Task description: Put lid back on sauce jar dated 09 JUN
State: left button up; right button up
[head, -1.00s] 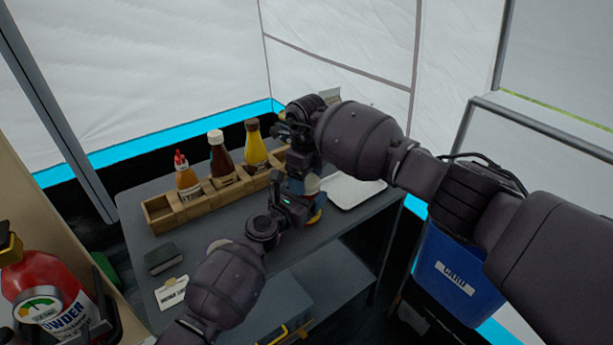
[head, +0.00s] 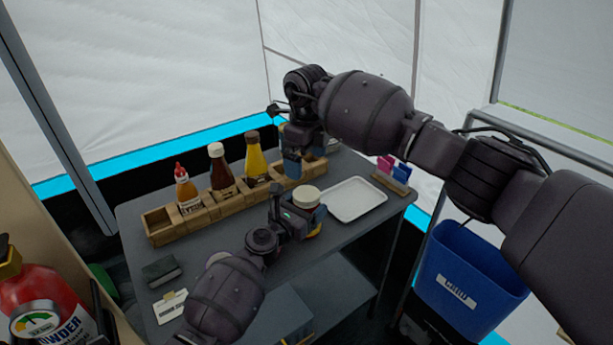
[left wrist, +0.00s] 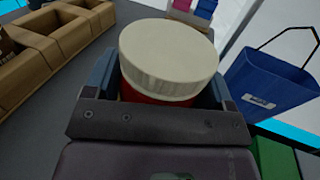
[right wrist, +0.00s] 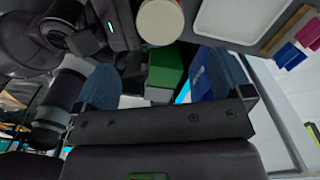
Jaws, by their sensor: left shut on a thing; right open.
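The sauce jar (left wrist: 150,97) has red contents and stands in my left gripper (head: 305,220), whose fingers are shut around its sides. A cream round lid (left wrist: 170,55) sits on top of the jar and covers its mouth. The lid also shows in the head view (head: 306,196) and at the top of the right wrist view (right wrist: 160,20). No date on this jar can be read. My right gripper (head: 292,160) is open and empty, above and behind the jar, apart from the lid. Its fingers stand wide in the right wrist view (right wrist: 165,85).
A wooden rack (head: 165,223) holds three sauce bottles (head: 222,170) behind the jar. A white tray (head: 355,200) lies to the right, with a small holder of pink and blue pieces (head: 392,172) beyond. A blue bin (head: 470,265) hangs off the right side. A dark block (head: 161,270) lies front left.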

notch_tip(320, 180, up, 3)
jog(key=shift+r, duration=0.1)
dwell(0.3)
pick_arm(q)
jog(key=o, duration=1.7)
jog(key=shift+s, duration=0.1)
pick_arm(e)
jog(key=shift+r, duration=0.1)
pick_arm(q)
jog(key=shift+s+a, duration=0.2)
jog(key=shift+a, duration=0.05)
jog(key=p+v, duration=0.2)
jog(key=v, duration=0.6)
jog(key=shift+s+a, duration=0.1)
jog(key=shift+s, duration=0.15)
jog(key=shift+p+v, duration=0.3)
jog(key=shift+v, duration=0.45)
pick_arm(e)
jog(key=shift+t, duration=0.3)
jog(key=shift+s+r, duration=0.15)
jog(key=shift+r, duration=1.35)
jog(key=shift+s+r, duration=0.1)
jog(key=shift+r, duration=1.35)
